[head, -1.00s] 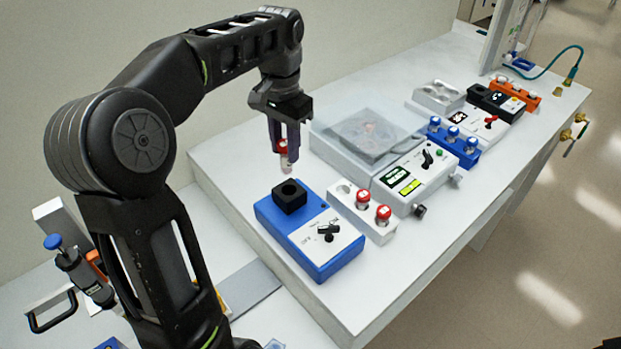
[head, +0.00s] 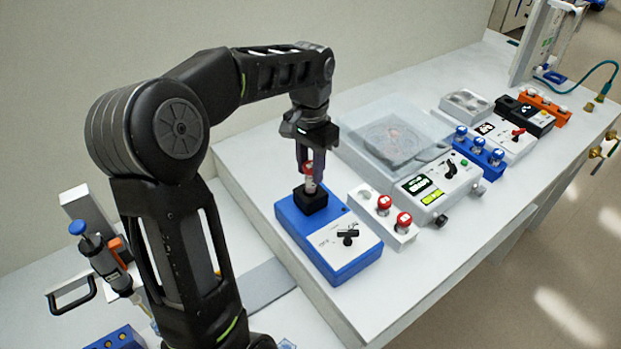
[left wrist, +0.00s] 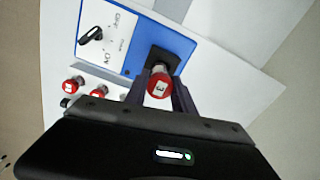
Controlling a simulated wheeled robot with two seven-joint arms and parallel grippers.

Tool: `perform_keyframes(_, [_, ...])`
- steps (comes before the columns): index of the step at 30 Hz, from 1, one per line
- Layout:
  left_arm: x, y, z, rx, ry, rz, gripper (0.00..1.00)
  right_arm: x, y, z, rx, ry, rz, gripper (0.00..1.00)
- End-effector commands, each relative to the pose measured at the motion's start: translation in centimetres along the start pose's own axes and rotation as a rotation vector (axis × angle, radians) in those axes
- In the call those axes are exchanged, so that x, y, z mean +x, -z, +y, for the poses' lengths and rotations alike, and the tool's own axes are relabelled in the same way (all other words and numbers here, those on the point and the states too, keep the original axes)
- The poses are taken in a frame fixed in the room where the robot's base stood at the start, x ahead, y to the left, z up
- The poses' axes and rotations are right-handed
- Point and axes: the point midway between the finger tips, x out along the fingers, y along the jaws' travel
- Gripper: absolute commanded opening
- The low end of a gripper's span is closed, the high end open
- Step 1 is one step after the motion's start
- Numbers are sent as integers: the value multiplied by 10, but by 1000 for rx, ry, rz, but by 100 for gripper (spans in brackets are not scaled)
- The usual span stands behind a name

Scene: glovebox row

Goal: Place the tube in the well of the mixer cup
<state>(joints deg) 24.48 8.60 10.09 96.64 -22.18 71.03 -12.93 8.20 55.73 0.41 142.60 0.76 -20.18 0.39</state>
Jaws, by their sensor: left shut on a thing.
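The tube (head: 310,185) has a red cap and a clear body. My left gripper (head: 309,168) is shut on it near the cap and holds it roughly upright, cap up. The tube's lower end is at the mouth of the black mixer cup (head: 311,202). I cannot tell whether its tip is inside the well or just above it. The cup sits on the back end of the blue mixer (head: 340,262). In the left wrist view, the red cap (left wrist: 158,87) is between the fingers and hides part of the black cup (left wrist: 161,60). My right gripper is not in view.
A white rack (head: 378,222) with two red-capped tubes stands right of the mixer. Beyond it are a clear-lidded device (head: 395,140), a blue rack (head: 478,155) and an orange rack (head: 545,105). The bench's front edge is clear.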

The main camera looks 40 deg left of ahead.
Motion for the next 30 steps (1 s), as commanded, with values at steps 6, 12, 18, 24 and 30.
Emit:
perform_keyframes(6, [1,0,0,0,0,0,0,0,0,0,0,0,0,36])
perform_keyframes(12, [23,-1,0,-1,0,-3,0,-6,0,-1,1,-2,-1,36])
perform_keyframes(18, [37,0,0,0,0,1,0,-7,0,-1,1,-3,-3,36])
perform_keyframes(24, [38,0,0,0,0,1,0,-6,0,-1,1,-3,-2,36])
perform_keyframes(30, [41,0,0,-1,0,1,35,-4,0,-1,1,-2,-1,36])
